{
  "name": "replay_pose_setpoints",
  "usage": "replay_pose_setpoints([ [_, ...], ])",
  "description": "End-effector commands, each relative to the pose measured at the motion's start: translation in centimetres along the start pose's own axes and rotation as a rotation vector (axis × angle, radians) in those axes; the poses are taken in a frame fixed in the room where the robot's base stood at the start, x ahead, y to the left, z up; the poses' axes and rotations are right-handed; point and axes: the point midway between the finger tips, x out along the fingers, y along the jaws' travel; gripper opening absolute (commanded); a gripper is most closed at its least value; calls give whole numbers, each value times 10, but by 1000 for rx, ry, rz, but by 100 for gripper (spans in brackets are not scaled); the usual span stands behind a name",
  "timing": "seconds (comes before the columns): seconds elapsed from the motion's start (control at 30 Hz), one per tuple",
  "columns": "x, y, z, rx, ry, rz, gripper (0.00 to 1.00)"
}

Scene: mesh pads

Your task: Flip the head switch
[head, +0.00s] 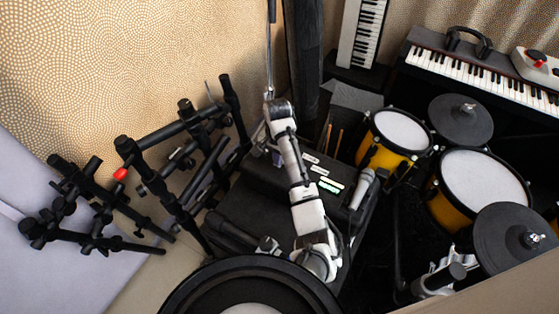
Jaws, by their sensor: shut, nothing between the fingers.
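My white and grey arm (291,160) stands in the middle of the head view, running from a joint low in the picture to a rounded upper end. I cannot pick out the jaws of my gripper on it. Behind and beside the arm is a black box-like unit (345,158) that may be the head. Small pale labels or panels show on it, one with a greenish glow (330,185). I cannot make out a switch or its position. The arm covers part of the unit.
Black rack stands (190,160) crowd the left. A large round black drum or pad (195,290) is at the bottom. Yellow drums (399,132) and dark cymbal pads (461,118) fill the right. A keyboard (490,72) stands behind them. Free room around the arm looks tight.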

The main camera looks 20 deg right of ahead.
Motion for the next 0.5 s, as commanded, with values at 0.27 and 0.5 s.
replay_pose_setpoints([
  [0.27,2,0,0,0,0,0,0],
  [0.5,-14,0,1,-1,-1,0,0],
])
